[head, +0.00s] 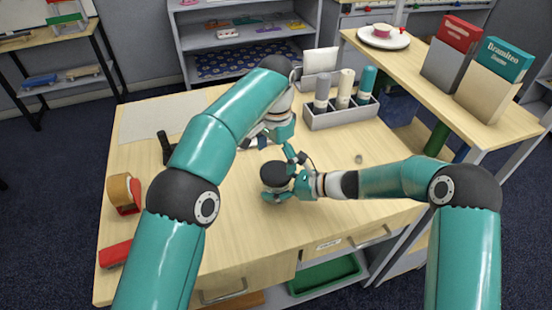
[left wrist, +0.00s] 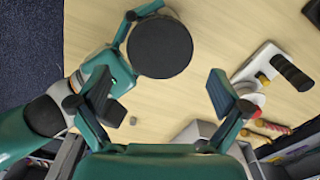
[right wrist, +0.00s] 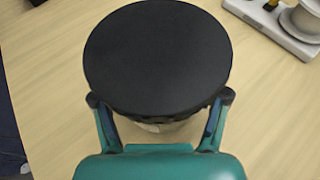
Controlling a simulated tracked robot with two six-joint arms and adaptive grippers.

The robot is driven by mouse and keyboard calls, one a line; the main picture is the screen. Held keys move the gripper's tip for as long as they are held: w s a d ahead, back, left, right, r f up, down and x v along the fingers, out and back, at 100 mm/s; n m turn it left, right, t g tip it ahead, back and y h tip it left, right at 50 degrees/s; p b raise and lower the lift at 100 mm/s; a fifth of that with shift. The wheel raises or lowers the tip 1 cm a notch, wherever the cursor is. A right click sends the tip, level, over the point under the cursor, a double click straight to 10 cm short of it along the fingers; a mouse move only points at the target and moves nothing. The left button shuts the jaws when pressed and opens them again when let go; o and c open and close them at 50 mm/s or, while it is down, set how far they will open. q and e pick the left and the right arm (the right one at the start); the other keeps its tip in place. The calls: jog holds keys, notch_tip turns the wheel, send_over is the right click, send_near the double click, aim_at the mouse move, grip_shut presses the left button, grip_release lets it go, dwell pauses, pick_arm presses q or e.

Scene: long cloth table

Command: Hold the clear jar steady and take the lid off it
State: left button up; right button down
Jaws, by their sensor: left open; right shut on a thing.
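The jar's round black lid (head: 274,173) is on top of the jar near the middle of the table. It also shows from above in the left wrist view (left wrist: 160,47) and fills the right wrist view (right wrist: 158,58). Only a sliver of the clear jar (right wrist: 160,126) shows under the lid. My right gripper (head: 277,187) is shut around the jar below the lid, from the right. My left gripper (head: 292,158) is open just behind the lid, with nothing between its fingers; its spread fingers show in the left wrist view (left wrist: 165,95).
A grey caddy (head: 340,117) with several bottles stands at the back of the table. A tape dispenser (head: 123,193) and a red object (head: 115,254) lie at the left edge. A small grey piece (head: 359,159) lies to the right. Bare wood lies in front of the jar.

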grip_release()
jog(key=shift+d, duration=0.1)
